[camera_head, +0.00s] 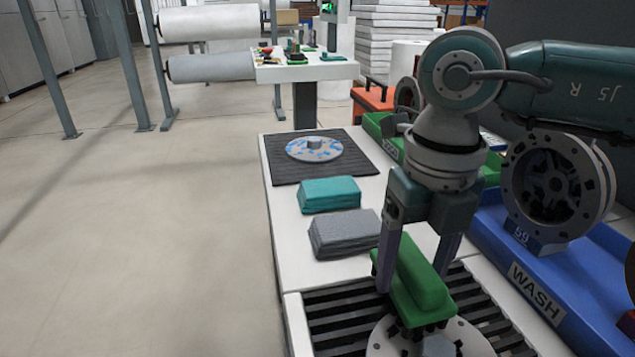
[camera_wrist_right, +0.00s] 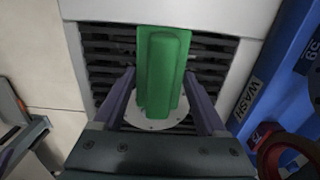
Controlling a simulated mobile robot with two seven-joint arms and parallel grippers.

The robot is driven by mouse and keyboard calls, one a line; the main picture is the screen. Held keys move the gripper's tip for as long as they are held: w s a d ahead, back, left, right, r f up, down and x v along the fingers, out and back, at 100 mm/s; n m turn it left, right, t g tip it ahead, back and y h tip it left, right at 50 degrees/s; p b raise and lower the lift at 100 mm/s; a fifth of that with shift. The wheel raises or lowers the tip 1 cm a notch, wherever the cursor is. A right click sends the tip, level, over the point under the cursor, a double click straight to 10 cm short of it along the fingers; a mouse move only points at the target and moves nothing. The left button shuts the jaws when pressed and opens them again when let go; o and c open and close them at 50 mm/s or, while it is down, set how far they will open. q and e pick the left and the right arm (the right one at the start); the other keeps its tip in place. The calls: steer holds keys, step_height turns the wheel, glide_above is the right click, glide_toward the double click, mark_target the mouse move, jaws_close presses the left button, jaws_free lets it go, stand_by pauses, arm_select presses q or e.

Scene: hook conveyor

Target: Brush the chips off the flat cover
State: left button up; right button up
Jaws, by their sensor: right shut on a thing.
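A green brush (camera_head: 420,280) with dark bristles is between the fingers of my right gripper (camera_head: 414,276), which is shut on it. In the right wrist view the brush (camera_wrist_right: 163,75) is between the two purple fingers. Below it, a pale flat round cover (camera_head: 468,342) lies on a dark slatted grate (camera_head: 340,310), cut off by the bottom edge. The bristles are at the cover; I cannot tell whether they touch, and no chips are clear on it.
A teal cloth stack (camera_head: 330,194) and a grey cloth stack (camera_head: 345,232) lie on the white table between mat and grate. A blue tray labelled WASH (camera_head: 575,285), holding a wheel-like part (camera_head: 548,185), stands to the right. A green tray (camera_head: 375,125) is behind my arm.

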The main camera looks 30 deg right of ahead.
steer(key=shift+w+a, duration=0.2)
steer(key=shift+a, duration=0.45)
steer(key=shift+w+a, duration=0.15)
steer(key=shift+a, duration=0.5)
steer(key=shift+s+d, duration=0.2)
steer(key=shift+d, duration=0.55)
steer(key=shift+s+d+r, duration=0.1)
steer(key=shift+s+d, duration=0.1)
steer(key=shift+d, duration=0.5)
steer(key=shift+s+d, duration=0.15)
steer(key=shift+d, duration=0.55)
steer(key=shift+r, duration=0.15)
step_height(320, 180, up, 6)
steer(key=p, duration=0.5)
steer(key=shift+p, duration=0.35)
